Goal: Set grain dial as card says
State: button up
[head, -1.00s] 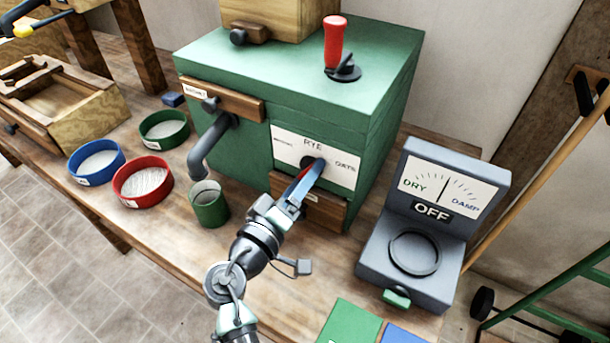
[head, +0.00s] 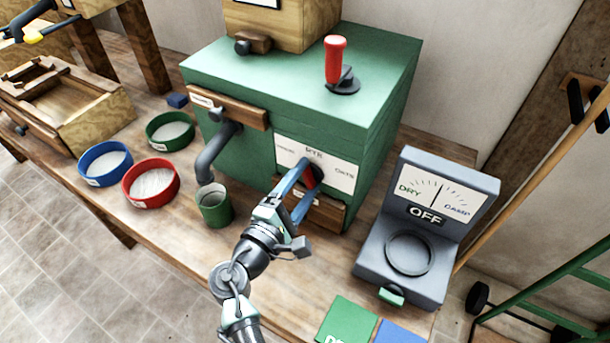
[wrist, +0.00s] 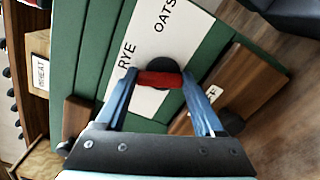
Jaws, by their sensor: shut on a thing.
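The grain dial has a red handle (wrist: 160,79) on a black round hub (wrist: 185,75), on a white plate (head: 340,176) on the front of the green mill (head: 265,70). The plate reads RYE at top middle and OATS at right; the left word is too small to read. My gripper (head: 308,180) is at the dial, with its two blue fingers on either end of the red handle in the wrist view, shut on it. The handle lies crosswise between the fingers there. Which word the dial points to is not clear. I cannot make out a readable instruction card.
A grey meter (head: 430,225) reading OFF stands to the right. A green cup (head: 214,205) stands under the spout, left of my gripper. Blue (head: 105,163), red (head: 151,183) and green (head: 170,132) bowls are further left. A red-handled lever (head: 336,60) tops the mill.

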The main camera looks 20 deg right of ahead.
jog(key=n+p, duration=0.2)
jog(key=n, duration=0.2)
jog(key=shift+n, duration=0.3)
jog(key=shift+w+a+n+p, duration=0.1)
jog(key=shift+n+p, duration=0.8)
jog(key=shift+n, duration=0.6)
jog(key=shift+f, duration=0.1)
jog(key=o, duration=1.4)
jog(key=v, duration=1.3)
jog(key=shift+b, duration=0.35)
